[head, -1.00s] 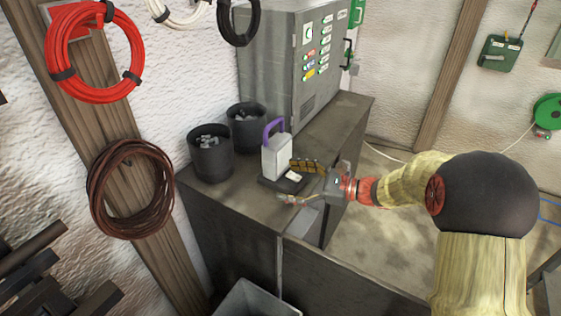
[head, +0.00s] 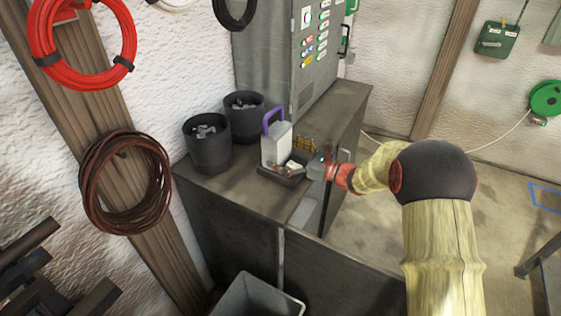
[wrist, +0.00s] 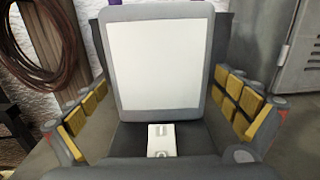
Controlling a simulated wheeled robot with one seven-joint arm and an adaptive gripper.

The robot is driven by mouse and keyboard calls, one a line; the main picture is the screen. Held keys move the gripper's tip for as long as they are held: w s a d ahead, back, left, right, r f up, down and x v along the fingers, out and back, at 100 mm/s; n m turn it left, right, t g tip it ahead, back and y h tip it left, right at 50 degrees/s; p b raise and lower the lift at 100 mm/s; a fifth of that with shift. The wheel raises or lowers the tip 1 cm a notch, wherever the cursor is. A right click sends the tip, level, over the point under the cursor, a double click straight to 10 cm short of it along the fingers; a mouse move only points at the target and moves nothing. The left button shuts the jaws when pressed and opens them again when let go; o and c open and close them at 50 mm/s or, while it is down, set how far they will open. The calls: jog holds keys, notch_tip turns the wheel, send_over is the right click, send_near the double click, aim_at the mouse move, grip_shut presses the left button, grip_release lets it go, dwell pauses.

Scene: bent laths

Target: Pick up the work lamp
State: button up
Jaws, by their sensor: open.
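The work lamp (head: 275,146) stands upright on the dark bench, with a pale panel, a grey frame and a purple handle on top. In the wrist view its panel (wrist: 161,62) faces me and fills the middle. My gripper (head: 298,158) is open at the lamp's front right side in the head view. In the wrist view its yellow-padded fingers (wrist: 160,108) stand wide apart, one on each side of the lamp's lower part. I cannot tell whether they touch it. A small white block (wrist: 162,139) sits low in front of the panel.
Two black buckets (head: 208,146) (head: 244,119) with grey pieces stand left of and behind the lamp. A grey control cabinet (head: 290,60) stands behind it. The bench top (head: 243,183) is bare towards the front. A grey bin (head: 258,299) is below.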

jog(key=shift+w+a+r, duration=0.1)
jog(key=shift+c, duration=1.3)
jog(key=c, duration=1.8)
jog(key=shift+r, duration=0.15)
